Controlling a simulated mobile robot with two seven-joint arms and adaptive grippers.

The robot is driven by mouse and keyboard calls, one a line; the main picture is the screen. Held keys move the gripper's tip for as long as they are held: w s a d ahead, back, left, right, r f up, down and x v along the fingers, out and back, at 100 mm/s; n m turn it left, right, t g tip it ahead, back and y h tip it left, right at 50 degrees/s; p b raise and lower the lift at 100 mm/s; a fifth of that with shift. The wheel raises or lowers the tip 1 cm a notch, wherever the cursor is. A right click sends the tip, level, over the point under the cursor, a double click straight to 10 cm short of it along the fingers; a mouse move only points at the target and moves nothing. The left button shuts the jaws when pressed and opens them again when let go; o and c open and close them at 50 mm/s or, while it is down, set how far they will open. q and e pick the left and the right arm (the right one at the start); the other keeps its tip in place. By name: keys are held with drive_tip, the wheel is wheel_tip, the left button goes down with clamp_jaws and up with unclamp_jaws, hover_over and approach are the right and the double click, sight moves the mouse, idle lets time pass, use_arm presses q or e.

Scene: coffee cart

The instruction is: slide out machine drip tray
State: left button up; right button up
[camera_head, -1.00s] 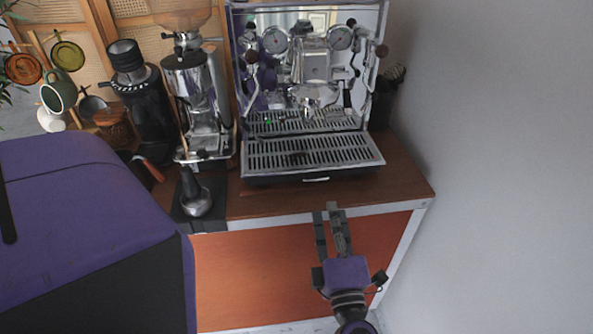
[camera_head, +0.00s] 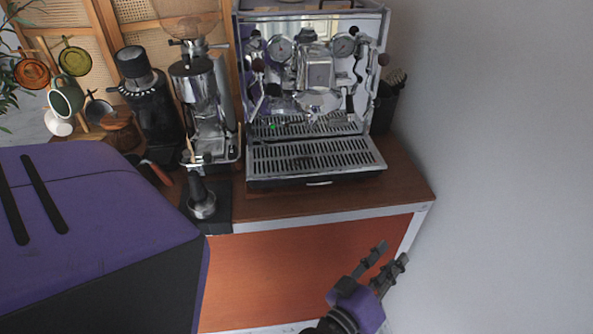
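The espresso machine (camera_head: 318,75) stands on the wooden cart top, with a chrome front, two gauges and a group head. Its slotted metal drip tray (camera_head: 315,155) juts forward from the base below a second grille. A small bright handle (camera_head: 319,183) shows at the middle of the tray's dark front face.
A grinder (camera_head: 207,105) stands left of the machine, with a tamper (camera_head: 201,205) on a black mat before it. A black grinder (camera_head: 148,100) and hanging cups (camera_head: 66,97) are further left. A grey wall closes the right side. Cart top before the tray is clear.

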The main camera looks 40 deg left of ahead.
use_arm(q)
drive_tip(key=s+a+f+m+g+p, duration=0.1)
drive_tip(key=s+a+f+m+g, duration=0.2)
drive_tip(key=s+f, duration=0.6)
drive_tip(key=s+a+f+m+g+p, duration=0.1)
drive_tip(key=s+a+f+m+g, duration=0.3)
drive_tip(key=s+f, duration=0.5)
drive_tip(key=shift+s+a+g+p, duration=0.15)
drive_tip(key=shift+s+g+p, duration=0.25)
drive_tip(key=shift+s+g, duration=1.15)
use_arm(e)
drive_tip(key=w+r+t, duration=0.1)
drive_tip(key=w+r, duration=0.2)
drive_tip(key=r, duration=0.2)
drive_tip(key=shift+w, duration=0.35)
use_arm(q)
drive_tip(key=shift+s+t, duration=0.4)
drive_tip(key=shift+t, duration=0.05)
